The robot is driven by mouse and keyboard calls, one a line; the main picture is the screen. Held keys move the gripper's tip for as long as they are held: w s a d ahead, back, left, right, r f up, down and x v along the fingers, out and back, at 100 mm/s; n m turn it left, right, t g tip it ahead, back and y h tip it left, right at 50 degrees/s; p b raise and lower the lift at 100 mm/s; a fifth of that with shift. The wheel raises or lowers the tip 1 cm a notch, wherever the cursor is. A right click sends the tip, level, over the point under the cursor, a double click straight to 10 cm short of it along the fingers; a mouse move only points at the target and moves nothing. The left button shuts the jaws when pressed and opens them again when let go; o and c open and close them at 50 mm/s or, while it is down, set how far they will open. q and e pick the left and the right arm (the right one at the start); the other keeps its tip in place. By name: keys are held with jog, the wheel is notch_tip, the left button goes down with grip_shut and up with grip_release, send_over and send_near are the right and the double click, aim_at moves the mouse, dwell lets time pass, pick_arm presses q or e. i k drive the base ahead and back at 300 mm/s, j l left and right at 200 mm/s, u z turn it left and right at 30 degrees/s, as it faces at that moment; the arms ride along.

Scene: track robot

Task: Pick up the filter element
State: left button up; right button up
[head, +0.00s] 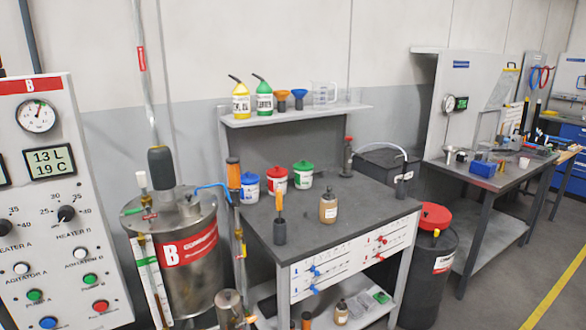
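I cannot tell for certain which thing is the filter element. On the grey workbench (355,220) stand a dark cylinder with an upright orange-topped part (280,230) and, to its right, a tan jar with a dark lid (328,208). Another upright orange and dark part (233,175) is at the bench's left edge, beside the steel tank. Neither of my grippers is in view.
Blue, red and green-lidded tubs (276,180) stand at the bench's back. A shelf (300,115) above holds bottles and funnels. A steel tank (190,275) is left, a red-lidded drum (430,255) right. The bench's front right is clear.

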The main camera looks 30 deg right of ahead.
aim_at(328, 197)
jog(key=i+l+u, duration=0.1)
jog(key=l+u, duration=0.3)
jog(key=l, duration=0.45)
jog(key=l+u, duration=0.35)
jog(key=l, duration=0.45)
jog(key=k+l+u, duration=0.1)
jog(key=l+u, duration=0.3)
jog(key=l, duration=0.45)
jog(key=k+l, duration=0.1)
jog(key=l, duration=0.9)
jog(key=k+l, duration=0.15)
jog(key=l, duration=0.35)
jog(key=k+l, duration=0.1)
jog(key=l, duration=0.4)
jog(key=k+l+u, duration=0.1)
jog(key=l, duration=0.4)
jog(key=k+l, duration=0.1)
jog(key=l, duration=0.4)
